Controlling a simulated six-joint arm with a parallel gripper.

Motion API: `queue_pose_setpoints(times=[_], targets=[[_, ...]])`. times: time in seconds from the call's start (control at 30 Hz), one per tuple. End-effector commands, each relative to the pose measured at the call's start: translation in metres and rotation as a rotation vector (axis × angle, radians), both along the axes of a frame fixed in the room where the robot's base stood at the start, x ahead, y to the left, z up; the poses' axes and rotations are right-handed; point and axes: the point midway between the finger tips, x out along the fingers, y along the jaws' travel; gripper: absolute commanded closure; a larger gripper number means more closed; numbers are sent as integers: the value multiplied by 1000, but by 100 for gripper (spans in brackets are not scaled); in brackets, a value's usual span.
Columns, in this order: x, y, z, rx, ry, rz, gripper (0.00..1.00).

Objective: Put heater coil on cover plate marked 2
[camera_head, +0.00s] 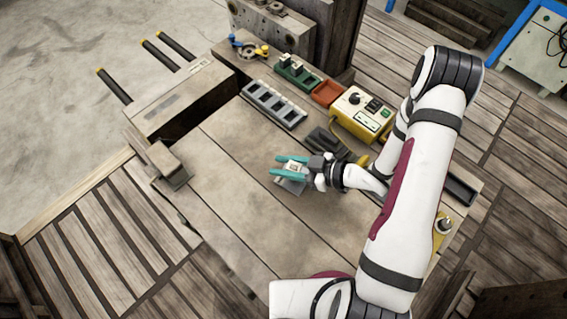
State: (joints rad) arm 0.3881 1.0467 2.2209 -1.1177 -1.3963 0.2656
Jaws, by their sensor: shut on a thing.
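My gripper (281,171), with two teal fingers, is over the middle of the workbench. It is shut on a small grey-white thing (293,166), which shows between the fingers. The thing is too small and too covered to tell whether it is the heater coil. A grey flat piece (289,187) shows just below the fingers. I cannot tell whether it is part of the held thing or lies on the bench. I can read no number 2 on any plate here, so I cannot pick out the cover plate marked 2.
A grey rack with several slots (273,103) lies behind my gripper. Beyond it are a green holder (297,75), an orange-red tray (326,94) and a yellow control box (361,115). A metal block (166,163) sits at the bench's left edge. The bench's left-middle (225,165) is clear.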

Motion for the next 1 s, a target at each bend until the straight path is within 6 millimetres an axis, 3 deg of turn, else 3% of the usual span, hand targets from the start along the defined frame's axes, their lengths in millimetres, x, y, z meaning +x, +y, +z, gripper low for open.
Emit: queue_pose_setpoints(times=[0.27, 0.3, 0.47, 0.9, 1.0], targets=[[0, 0, -2, 1, -1, 0, 100], [0, 0, -3, 0, 0, 0, 63], [0, 0, -2, 0, -1, 0, 35], [0, -1, 1, 0, -2, 1, 35], [-3, -13, 6, 0, -3, -3, 35]])
